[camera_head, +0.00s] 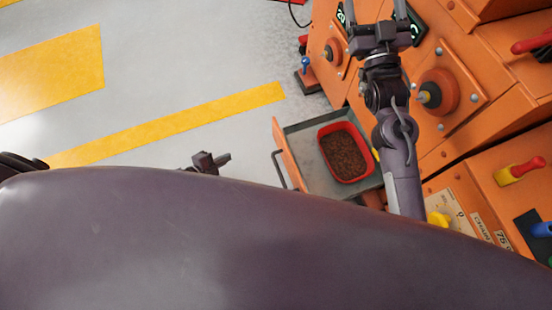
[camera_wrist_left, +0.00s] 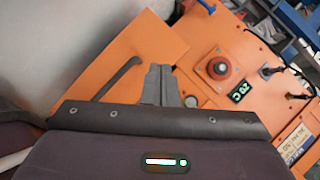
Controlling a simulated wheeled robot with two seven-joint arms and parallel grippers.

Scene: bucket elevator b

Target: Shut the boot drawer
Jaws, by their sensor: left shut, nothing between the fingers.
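The boot drawer (camera_head: 276,146) stands pulled out of the orange machine in the head view, its orange front and dark handle (camera_head: 279,168) facing left. In the left wrist view the drawer front (camera_wrist_left: 150,40) fills the upper left, with the handle (camera_wrist_left: 118,78) beside my fingers. My left gripper (camera_head: 226,157) is shut and empty, left of the handle, with a gap between them in the head view. It also shows in the left wrist view (camera_wrist_left: 160,80). My right gripper (camera_head: 377,12) looks open at the top of the head view, its fingertips cut off by the frame.
A red tray (camera_head: 322,149) of brown grains sits in the drawer. The orange machine (camera_head: 440,55) with knobs and a control panel (camera_head: 455,207) fills the right. The grey floor (camera_head: 190,70) with yellow markings is clear on the left.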

